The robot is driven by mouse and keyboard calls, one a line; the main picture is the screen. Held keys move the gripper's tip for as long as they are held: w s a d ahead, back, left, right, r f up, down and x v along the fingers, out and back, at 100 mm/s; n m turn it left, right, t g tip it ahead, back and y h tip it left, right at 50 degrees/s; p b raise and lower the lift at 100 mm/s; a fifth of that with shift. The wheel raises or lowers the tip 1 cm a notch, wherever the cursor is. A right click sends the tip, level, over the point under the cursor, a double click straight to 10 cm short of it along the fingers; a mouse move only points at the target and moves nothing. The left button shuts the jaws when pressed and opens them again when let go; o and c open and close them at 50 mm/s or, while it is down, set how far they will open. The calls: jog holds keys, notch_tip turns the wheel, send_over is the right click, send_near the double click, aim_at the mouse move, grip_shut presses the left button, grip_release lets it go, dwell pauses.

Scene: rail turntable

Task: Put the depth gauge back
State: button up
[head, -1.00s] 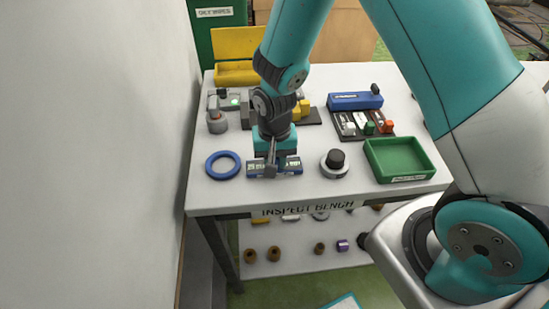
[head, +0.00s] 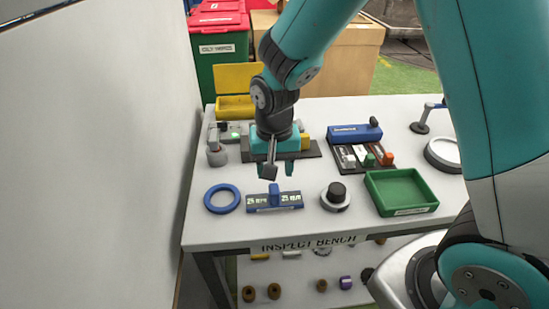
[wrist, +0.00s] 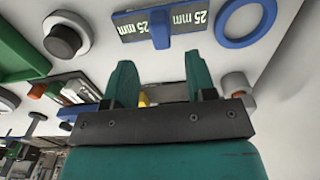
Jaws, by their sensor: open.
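A gauge with a dark bar, two "25 mm" labels and a raised blue grip (head: 274,195) lies near the front edge of the white inspect bench. I take it for the depth gauge, but cannot be sure from its look. It also shows at the top of the wrist view (wrist: 161,27). My gripper (head: 280,171) is open and empty, above and behind the gauge and apart from it. In the wrist view, the two teal fingers (wrist: 158,68) are spread, with the gauge beyond their tips.
A blue ring (head: 222,198) lies left of the gauge, and a black-knobbed round piece (head: 336,195) stands right of it. A green tray (head: 401,190) is farther right. Behind are a rack with a blue box (head: 355,134) and a yellow bin (head: 236,106). A wall bounds the left.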

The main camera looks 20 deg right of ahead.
aim_at(274, 193)
jog(key=s+a+r+n+y, duration=0.2)
jog(key=s+r+n, duration=0.3)
jog(key=s+r, duration=0.2)
jog(key=s+a+r+n+y, duration=0.2)
jog(key=s+r+n, duration=0.3)
jog(key=s+r, duration=0.3)
jog(key=s, duration=0.3)
jog(key=shift+s+a+r+n, duration=0.2)
jog(key=shift+a+r+n, duration=0.1)
jog(key=shift+n, duration=0.1)
